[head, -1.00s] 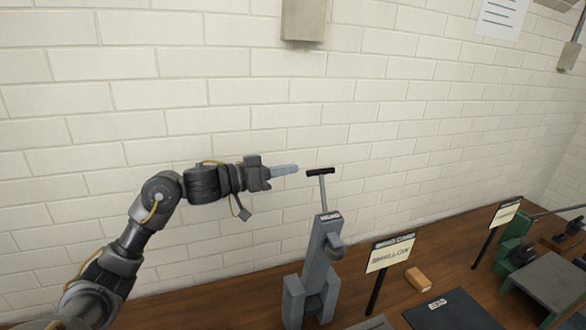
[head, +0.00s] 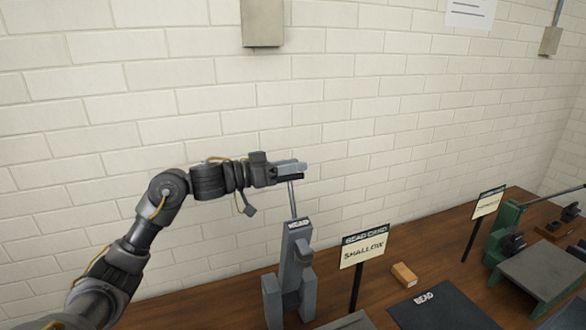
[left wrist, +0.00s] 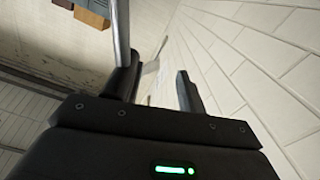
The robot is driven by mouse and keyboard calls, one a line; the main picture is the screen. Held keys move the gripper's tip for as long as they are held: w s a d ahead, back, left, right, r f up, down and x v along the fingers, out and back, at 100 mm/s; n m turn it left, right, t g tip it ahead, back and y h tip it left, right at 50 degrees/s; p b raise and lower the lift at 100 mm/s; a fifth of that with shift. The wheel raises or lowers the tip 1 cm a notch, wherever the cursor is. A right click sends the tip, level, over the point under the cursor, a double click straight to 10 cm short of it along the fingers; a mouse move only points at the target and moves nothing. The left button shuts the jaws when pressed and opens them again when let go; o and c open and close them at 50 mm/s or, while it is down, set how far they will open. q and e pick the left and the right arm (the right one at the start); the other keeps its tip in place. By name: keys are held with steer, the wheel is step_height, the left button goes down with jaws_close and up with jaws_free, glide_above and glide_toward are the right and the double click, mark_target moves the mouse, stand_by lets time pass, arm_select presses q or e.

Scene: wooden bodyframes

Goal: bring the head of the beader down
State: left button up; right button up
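The beader (head: 296,250) is a grey machine with a BEAD label, standing upright on the bench. Its lever (head: 293,201) rises from the top, leaning slightly left, and ends in a black crossbar (head: 290,178). My left gripper (head: 298,167) is at the top of the lever, with its pale fingers just over the crossbar and partly hiding it. In the left wrist view, the fingers (left wrist: 157,88) stand apart, and the metal lever rod (left wrist: 121,35) reaches down to the left finger. I cannot tell whether they touch. My right gripper is out of view.
A bead card sign reading SHALLOW (head: 362,250) stands right of the beader. A small wooden block (head: 404,275), a dark BEAD plate (head: 436,310) and a green machine (head: 503,235) are farther right on the wooden bench (head: 450,258). A brick wall is behind.

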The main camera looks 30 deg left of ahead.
arm_select(q)
steer(key=b+v, duration=0.1)
steer(key=v, duration=1.2)
steer(key=shift+w+a, duration=0.2)
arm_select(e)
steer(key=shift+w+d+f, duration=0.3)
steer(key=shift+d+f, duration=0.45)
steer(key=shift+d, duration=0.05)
